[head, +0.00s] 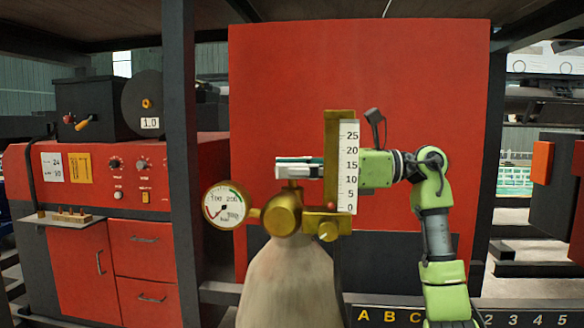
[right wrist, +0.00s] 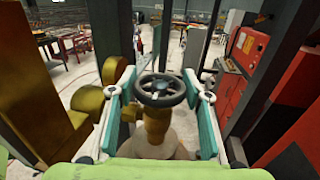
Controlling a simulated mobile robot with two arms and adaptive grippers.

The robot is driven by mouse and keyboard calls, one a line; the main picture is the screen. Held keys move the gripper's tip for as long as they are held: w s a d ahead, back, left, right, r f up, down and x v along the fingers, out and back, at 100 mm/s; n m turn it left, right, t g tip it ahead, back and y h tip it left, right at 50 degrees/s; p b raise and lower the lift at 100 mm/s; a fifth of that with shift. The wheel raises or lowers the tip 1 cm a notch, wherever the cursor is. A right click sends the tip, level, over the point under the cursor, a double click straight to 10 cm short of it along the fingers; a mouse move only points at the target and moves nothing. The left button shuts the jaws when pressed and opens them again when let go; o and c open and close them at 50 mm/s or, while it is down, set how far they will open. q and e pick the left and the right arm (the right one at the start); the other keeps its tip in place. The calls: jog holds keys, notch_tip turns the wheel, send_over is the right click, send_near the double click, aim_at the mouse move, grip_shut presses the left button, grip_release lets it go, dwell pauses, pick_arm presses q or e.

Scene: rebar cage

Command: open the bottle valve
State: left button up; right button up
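The gas bottle (head: 285,285) stands upright in the middle of the head view, with a brass valve body (head: 284,213) on top. The valve's dark spoked handwheel (right wrist: 158,89) shows in the right wrist view above its brass stem (right wrist: 157,124); in the head view my gripper hides it. My right gripper (head: 292,168) reaches in from the right at the top of the valve. In the right wrist view my right gripper (right wrist: 153,84) has its fingers apart on either side of the handwheel, with small gaps visible. My left gripper is not in view.
A round gauge (head: 226,205) sits left of the valve. A brass upright with a white flow scale (head: 348,166) stands right of it, close to my right arm. A dark post (head: 180,150) and red cabinet (head: 130,230) are at left; a red panel (head: 400,60) is behind.

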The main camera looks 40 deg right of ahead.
jog(key=shift+c, duration=0.4)
jog(key=shift+r+n+g+y+p, duration=0.15)
jog(key=shift+n+g+y+p, duration=0.2)
jog(key=shift+p, duration=0.2)
jog(key=n+g+y+p, duration=0.1)
jog(key=g+p, duration=0.1)
jog(key=n+g+y+p, duration=0.1)
jog(key=n+g+p, duration=0.1)
jog(key=p, duration=0.1)
jog(key=n+g+y+p, duration=0.1)
jog(key=g+p, duration=0.1)
jog(key=shift+r+p, duration=0.25)
jog(key=shift+p, duration=0.05)
jog(key=shift+f+n+g+p, duration=0.2)
jog(key=shift+n+g+p, duration=0.45)
jog(key=shift+g+p, duration=0.25)
jog(key=shift+f+g, duration=0.15)
jog(key=shift+g, duration=0.1)
jog(key=o, duration=1.1)
